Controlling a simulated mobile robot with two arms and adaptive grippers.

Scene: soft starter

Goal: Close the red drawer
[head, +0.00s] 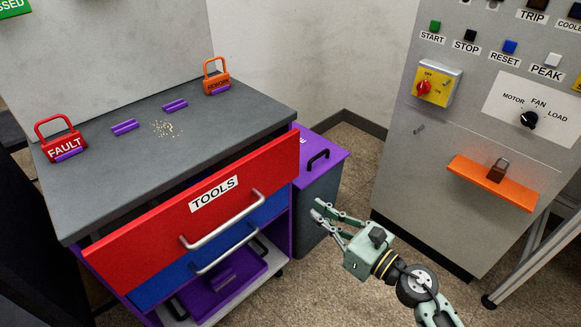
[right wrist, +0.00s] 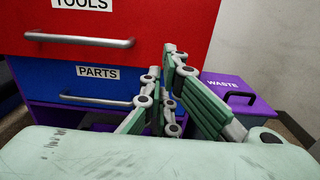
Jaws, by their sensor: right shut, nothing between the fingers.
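The red drawer (head: 130,245), labelled TOOLS with a silver bar handle (head: 225,224), sticks out from under the grey worktop. Its front stands forward of the blue drawer below. My right gripper (head: 320,210) is shut and empty, to the right of the red drawer's front and apart from its handle. In the right wrist view the red drawer front (right wrist: 170,22) fills the upper left, and the gripper's fingertips (right wrist: 163,62) overlap its lower right part; I cannot tell whether they touch it. The left gripper is not in view.
The blue PARTS drawer (right wrist: 45,80) sits below the red one. A purple-lidded waste bin (head: 318,190) stands to the right of the workbench. Red and orange padlocks sit on the worktop (head: 110,180). A grey control cabinet (head: 425,165) with an orange shelf stands at the right.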

